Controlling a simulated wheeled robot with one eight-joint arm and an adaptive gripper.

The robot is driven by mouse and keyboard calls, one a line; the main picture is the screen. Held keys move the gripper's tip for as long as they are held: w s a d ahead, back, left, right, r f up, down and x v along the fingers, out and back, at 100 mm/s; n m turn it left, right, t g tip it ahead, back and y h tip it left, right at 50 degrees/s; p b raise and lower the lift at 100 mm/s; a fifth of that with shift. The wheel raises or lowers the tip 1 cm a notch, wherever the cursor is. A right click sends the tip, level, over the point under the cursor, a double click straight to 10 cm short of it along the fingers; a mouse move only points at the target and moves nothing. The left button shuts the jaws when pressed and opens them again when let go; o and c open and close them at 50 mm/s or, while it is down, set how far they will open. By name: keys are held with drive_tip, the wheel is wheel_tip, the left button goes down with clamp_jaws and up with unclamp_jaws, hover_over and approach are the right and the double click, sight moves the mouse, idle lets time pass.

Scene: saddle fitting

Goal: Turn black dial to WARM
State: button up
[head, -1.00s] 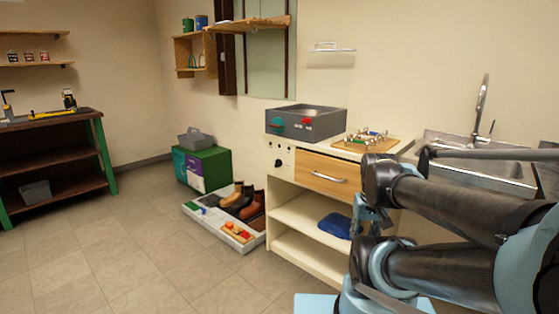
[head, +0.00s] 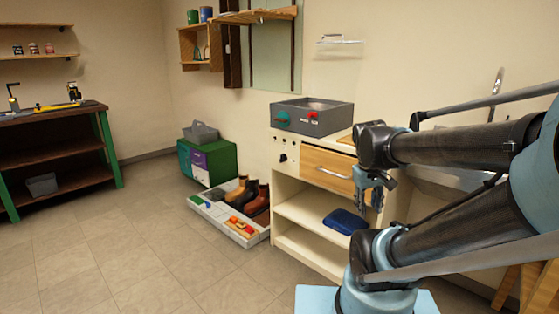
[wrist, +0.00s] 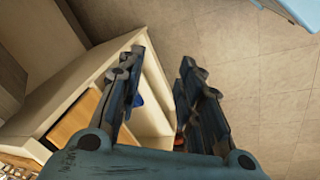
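The black dial (head: 283,158) is a small round knob on the cream front panel of the cabinet, left of the wooden drawer and below the grey basin unit. Its markings are too small to read in the head view. My gripper (head: 370,202) hangs in front of the cabinet, to the right of the dial and apart from it. In the wrist view my gripper (wrist: 160,92) has its two fingers spread, with nothing between them. The dial cannot be made out in the wrist view.
The grey basin unit (head: 312,117) with teal and red knobs sits on the cabinet. The drawer (head: 327,170) has a protruding handle. A blue cloth (head: 345,221) lies on the shelf. A tray with boots (head: 218,222) stands on the floor at left.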

sight(280, 156)
drive_tip(key=w+a+r+n+t+h, duration=0.1)
drive_tip(key=w+a+r+n+h, duration=0.15)
drive_tip(key=w, duration=0.65)
drive_tip(key=w+a+r+n+h, duration=0.1)
drive_tip(key=w+r+n, duration=0.25)
drive_tip(key=w, duration=0.55)
drive_tip(key=w+a+r+n+t+h, duration=0.15)
drive_tip(key=w+n, duration=0.25)
drive_tip(key=w, duration=0.5)
drive_tip(key=w+a+n+t+h, duration=0.2)
drive_tip(key=w+a+n, duration=0.1)
drive_tip(key=w+a, duration=0.5)
drive_tip(key=w+a+f+n+t+h, duration=0.1)
drive_tip(key=w+a+f+n+t, duration=0.15)
drive_tip(key=w+a, duration=0.45)
drive_tip(key=w+a+f+n+t+h, duration=0.1)
drive_tip(key=w+a+f+n, duration=0.35)
drive_tip(key=a, duration=0.35)
drive_tip(key=w+a+f+n+t, duration=0.1)
drive_tip(key=a+f+n+t, duration=0.15)
drive_tip(key=a+f, duration=0.4)
drive_tip(key=a+f+n+t, duration=0.1)
drive_tip(key=a+f+n, duration=0.2)
drive_tip(key=a, duration=0.7)
drive_tip(key=shift+m, duration=0.25)
drive_tip(key=x, duration=1.7)
drive_tip(key=shift+w+d+r, duration=0.3)
drive_tip(key=shift+r, duration=0.05)
drive_tip(key=shift+c, duration=0.3)
